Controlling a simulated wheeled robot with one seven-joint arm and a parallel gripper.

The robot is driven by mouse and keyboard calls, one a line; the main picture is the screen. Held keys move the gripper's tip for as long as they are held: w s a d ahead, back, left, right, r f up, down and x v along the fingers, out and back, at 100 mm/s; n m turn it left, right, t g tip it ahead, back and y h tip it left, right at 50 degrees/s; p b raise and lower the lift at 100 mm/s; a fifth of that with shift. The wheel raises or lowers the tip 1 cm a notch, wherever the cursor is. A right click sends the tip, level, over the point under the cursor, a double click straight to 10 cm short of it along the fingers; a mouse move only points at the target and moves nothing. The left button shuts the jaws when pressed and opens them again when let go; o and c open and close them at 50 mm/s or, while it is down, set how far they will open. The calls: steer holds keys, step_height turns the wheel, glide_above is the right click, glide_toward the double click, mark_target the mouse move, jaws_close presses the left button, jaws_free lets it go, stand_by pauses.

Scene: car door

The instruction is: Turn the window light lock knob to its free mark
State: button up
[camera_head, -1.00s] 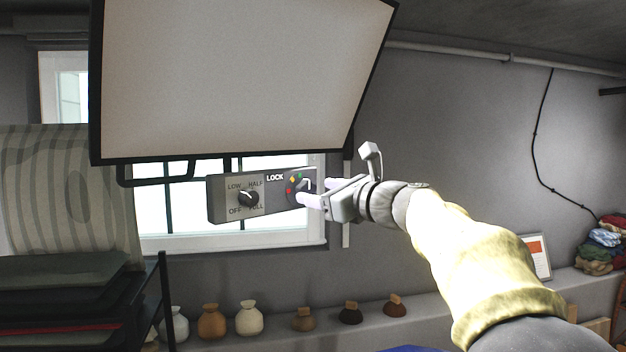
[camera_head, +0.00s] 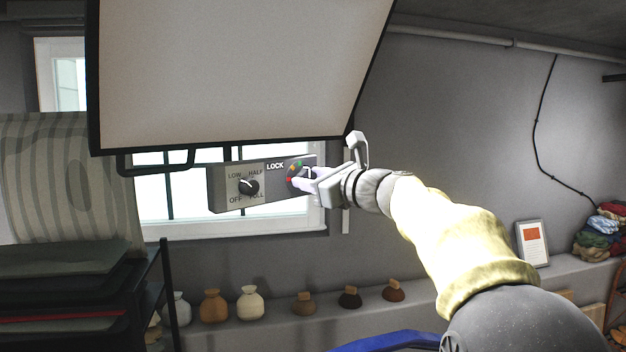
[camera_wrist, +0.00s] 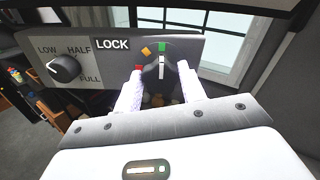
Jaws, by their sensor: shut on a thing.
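The grey control panel (camera_head: 276,182) hangs below the big light frame. Its right part carries the label LOCK (camera_wrist: 112,44) and a dark lock knob (camera_wrist: 157,71) with a white pointer line. Around the knob are a green mark (camera_wrist: 165,46), an orange mark (camera_wrist: 146,51) and a red mark (camera_wrist: 139,69). In the wrist view the white line points up, close to the green mark. My gripper (camera_wrist: 161,82) is shut on the lock knob, one finger on each side. In the head view my gripper (camera_head: 305,178) hides much of the knob.
A second knob (camera_head: 249,186), marked LOW, HALF, FULL and OFF, sits left on the same panel. The light frame (camera_head: 235,75) fills the space above. A window (camera_head: 180,205) is behind. A rack (camera_head: 75,300) stands lower left; pots (camera_head: 214,306) line the ledge below.

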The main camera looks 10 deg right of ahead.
steer(key=shift+b, duration=0.3)
steer(key=shift+a+f+n+b, duration=0.1)
steer(key=shift+f+n+b, duration=0.1)
steer(key=shift+n+b, duration=3.65)
steer(key=shift+f+n+b, duration=0.2)
steer(key=shift+n+b, duration=2.35)
steer(key=shift+n, duration=2.6)
steer(key=o, duration=1)
steer(key=shift+s, duration=0.1)
steer(key=shift+c, duration=0.2)
steer(key=shift+s, duration=0.1)
